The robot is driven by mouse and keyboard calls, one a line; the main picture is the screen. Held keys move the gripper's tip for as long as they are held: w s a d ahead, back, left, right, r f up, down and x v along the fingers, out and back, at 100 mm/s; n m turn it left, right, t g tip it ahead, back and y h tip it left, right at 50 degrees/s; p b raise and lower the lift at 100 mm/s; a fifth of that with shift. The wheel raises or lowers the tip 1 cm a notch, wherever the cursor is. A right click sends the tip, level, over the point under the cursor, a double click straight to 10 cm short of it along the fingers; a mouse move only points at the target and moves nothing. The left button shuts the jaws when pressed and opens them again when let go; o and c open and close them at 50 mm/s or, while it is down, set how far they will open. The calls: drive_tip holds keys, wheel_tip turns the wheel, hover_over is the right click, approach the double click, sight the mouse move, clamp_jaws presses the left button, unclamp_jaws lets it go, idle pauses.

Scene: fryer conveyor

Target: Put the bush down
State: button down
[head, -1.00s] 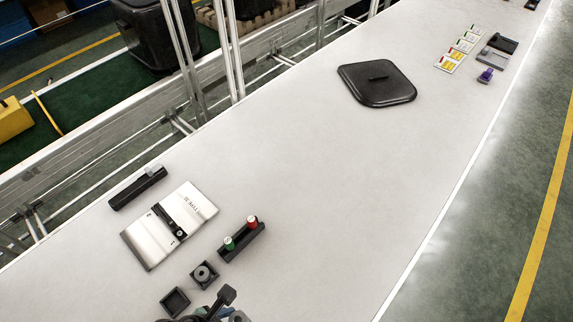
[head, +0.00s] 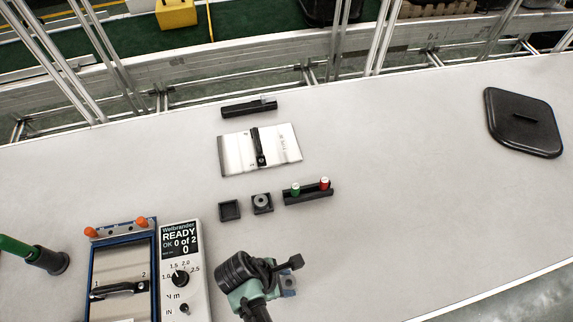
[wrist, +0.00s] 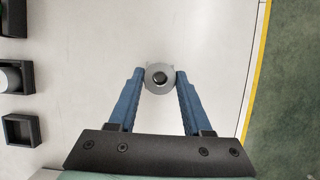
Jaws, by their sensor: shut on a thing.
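My gripper (wrist: 160,82) is shut on a grey round bush (wrist: 158,68) with a dark centre, held between the tips of its blue fingers in the wrist view. In the head view my gripper (head: 288,284) is over the pale table at bottom centre, and the bush cannot be made out there. A small black square tray (head: 229,210) stands empty. Beside it, another black square tray (head: 271,210) holds a grey ring-shaped piece (head: 262,201). Both trays show at the left of the wrist view, apart from my gripper.
A black rack (head: 308,196) holds a green and a red piece. A white plate fixture (head: 282,150) and a black bar (head: 248,108) lie behind. A Welbrander control box (head: 198,290) and blue-framed fixture (head: 153,270) stand left. A black lid (head: 500,125) lies right; table between is clear.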

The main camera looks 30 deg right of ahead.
sight(289, 284)
drive_tip(key=shift+f, duration=1.15)
drive_tip(key=shift+f, duration=0.2)
drive_tip(key=shift+c, duration=1.7)
unclamp_jaws()
drive_tip(key=shift+r, duration=0.15)
